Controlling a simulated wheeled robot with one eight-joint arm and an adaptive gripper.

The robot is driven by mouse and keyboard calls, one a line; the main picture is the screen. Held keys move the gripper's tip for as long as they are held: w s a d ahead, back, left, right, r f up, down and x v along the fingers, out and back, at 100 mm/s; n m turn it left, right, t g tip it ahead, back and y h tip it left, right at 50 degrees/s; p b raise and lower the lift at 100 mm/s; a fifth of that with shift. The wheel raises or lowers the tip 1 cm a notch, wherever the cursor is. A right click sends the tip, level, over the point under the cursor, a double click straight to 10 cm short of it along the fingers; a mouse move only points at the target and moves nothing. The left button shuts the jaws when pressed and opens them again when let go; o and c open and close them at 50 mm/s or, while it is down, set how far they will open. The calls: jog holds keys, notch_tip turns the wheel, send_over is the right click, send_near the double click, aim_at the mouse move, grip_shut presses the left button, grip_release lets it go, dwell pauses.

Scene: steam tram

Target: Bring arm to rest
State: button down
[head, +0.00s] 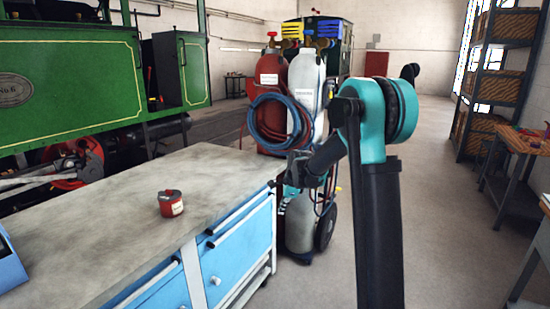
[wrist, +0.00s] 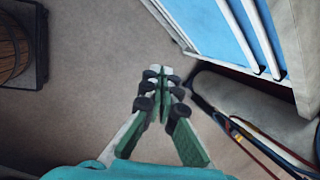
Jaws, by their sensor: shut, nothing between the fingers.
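My gripper (wrist: 160,76) shows in the wrist view with its green fingers brought together at the tips and nothing between them. It points down at bare floor. In the head view my arm reaches left and down from its teal joint, and my gripper (head: 294,184) hangs just beyond the right end of the workbench, in front of the gas cylinders. Its fingertips are hard to make out there.
A grey-topped workbench (head: 110,225) with blue drawers bears a red can (head: 171,203). A red cylinder (head: 271,95) and a white cylinder (head: 305,85) with hoses stand close behind my gripper. A barrel (wrist: 14,45) stands at left in the wrist view.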

jog(key=s+d+f+n+h, duration=0.1)
jog(key=s+d+n, duration=0.4)
jog(key=s, duration=0.6)
jog(key=s+d+f+n+t+h, duration=0.1)
jog(key=s+d+n, duration=0.5)
jog(key=s, duration=0.6)
jog(key=s+d+f+n, duration=0.2)
jog(key=s+d+n, duration=0.3)
jog(key=s, duration=0.6)
jog(key=shift+s+d+n+h, duration=0.3)
jog(key=shift+d+n+h, duration=0.1)
jog(key=shift+n, duration=0.2)
